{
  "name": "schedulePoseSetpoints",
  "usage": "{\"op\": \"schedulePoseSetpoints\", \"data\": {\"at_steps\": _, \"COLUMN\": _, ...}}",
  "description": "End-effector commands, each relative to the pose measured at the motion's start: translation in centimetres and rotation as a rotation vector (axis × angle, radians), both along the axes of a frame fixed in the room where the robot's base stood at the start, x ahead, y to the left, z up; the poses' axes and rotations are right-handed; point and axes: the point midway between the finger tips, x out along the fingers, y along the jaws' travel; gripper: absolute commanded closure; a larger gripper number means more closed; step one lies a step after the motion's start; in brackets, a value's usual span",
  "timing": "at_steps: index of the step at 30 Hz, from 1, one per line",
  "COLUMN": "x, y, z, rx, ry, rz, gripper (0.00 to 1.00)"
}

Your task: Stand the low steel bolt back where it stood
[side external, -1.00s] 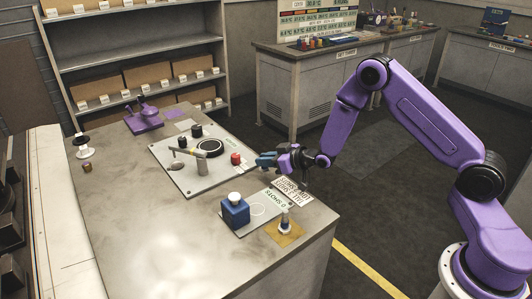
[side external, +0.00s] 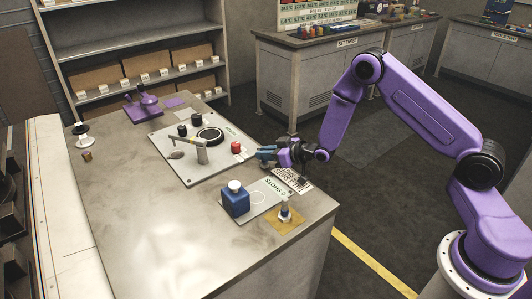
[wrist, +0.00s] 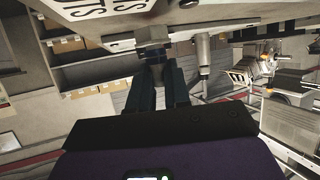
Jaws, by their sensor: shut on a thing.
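My gripper (side external: 267,153) is at the right edge of the bench, just right of the red knob. In the wrist view its dark fingers (wrist: 154,84) are shut on a small dark piece (wrist: 152,57). The fingers hide most of that piece, and I cannot tell whether it is the low steel bolt. A small steel bolt-like piece (side external: 285,213) stands upright on a tan pad (side external: 289,226) at the near right corner, apart from my gripper. In the wrist view a pale steel cylinder (wrist: 203,56) shows right of the fingers.
The larger plate (side external: 180,155) carries a red knob (side external: 235,147), a metal lever (side external: 201,153) and a black ring (side external: 209,135). The bench's near left (side external: 155,235) is clear.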

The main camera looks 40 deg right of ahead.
Motion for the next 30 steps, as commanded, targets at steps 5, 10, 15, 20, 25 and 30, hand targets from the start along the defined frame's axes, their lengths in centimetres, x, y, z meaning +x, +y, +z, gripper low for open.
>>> {"op": "schedulePoseSetpoints", "data": {"at_steps": 5, "x": 0.04, "y": 0.0, "z": -0.2, "rx": 0.001, "ry": -0.002, "rz": 0.0, "gripper": 1.0}}
{"op": "schedulePoseSetpoints", "data": {"at_steps": 10, "x": 0.05, "y": 0.0, "z": -0.4, "rx": 0.001, "ry": -0.002, "rz": 0.0, "gripper": 1.0}}
{"op": "schedulePoseSetpoints", "data": {"at_steps": 15, "x": 0.04, "y": -0.01, "z": -0.64, "rx": 0.001, "ry": -0.002, "rz": 0.0, "gripper": 1.0}}
{"op": "schedulePoseSetpoints", "data": {"at_steps": 20, "x": 0.04, "y": 0.01, "z": -0.62, "rx": 0.0, "ry": -0.001, "rz": 0.0, "gripper": 0.53}}
{"op": "schedulePoseSetpoints", "data": {"at_steps": 25, "x": 0.01, "y": 0.02, "z": -0.68, "rx": -0.001, "ry": 0.0, "rz": 0.0, "gripper": 0.53}}
{"op": "schedulePoseSetpoints", "data": {"at_steps": 30, "x": -0.36, "y": -0.14, "z": -0.49, "rx": -0.001, "ry": 0.0, "rz": 0.0, "gripper": 0.53}}
